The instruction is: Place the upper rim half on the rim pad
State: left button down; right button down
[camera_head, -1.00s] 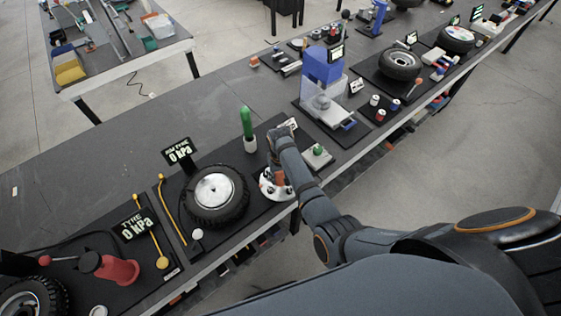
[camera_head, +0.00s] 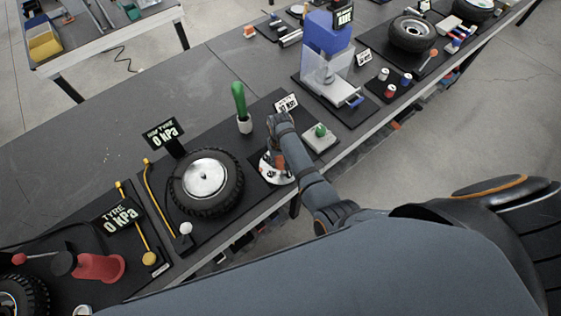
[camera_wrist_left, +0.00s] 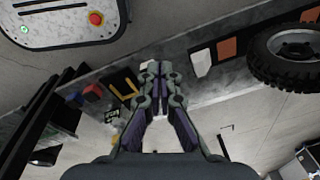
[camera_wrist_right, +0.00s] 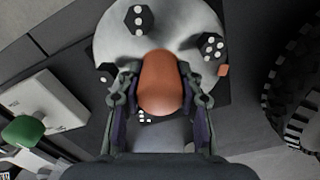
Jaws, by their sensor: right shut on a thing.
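The rim half is a white round disc (camera_wrist_right: 188,22) with black dotted blocks and an orange knob (camera_wrist_right: 158,85). In the right wrist view my right gripper (camera_wrist_right: 158,84) is shut on the knob, one finger on each side. In the head view the white disc (camera_head: 266,174) shows beside the tyre, partly hidden by my right gripper (camera_head: 277,150). I cannot tell whether the disc touches the surface below. I cannot single out the rim pad. My left gripper (camera_wrist_left: 160,78) shows only in the left wrist view, its empty fingertips together.
A green-handled tool (camera_head: 241,106) stands behind, and a block with a green knob (camera_head: 320,138) lies to the right. A blue machine (camera_head: 326,58) stands further back. The table's back left is mostly clear.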

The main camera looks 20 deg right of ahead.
jog(key=shift+s+r, duration=0.1)
jog(key=shift+r, duration=0.05)
jog(key=shift+s, duration=0.1)
jog(key=c, duration=0.9)
grip_release()
jog(key=shift+f, duration=0.2)
pick_arm(q)
jog(key=s, duration=0.2)
jog(key=shift+s+f, duration=0.1)
jog(key=shift+s, duration=0.25)
pick_arm(e)
jog(key=shift+o, duration=0.2)
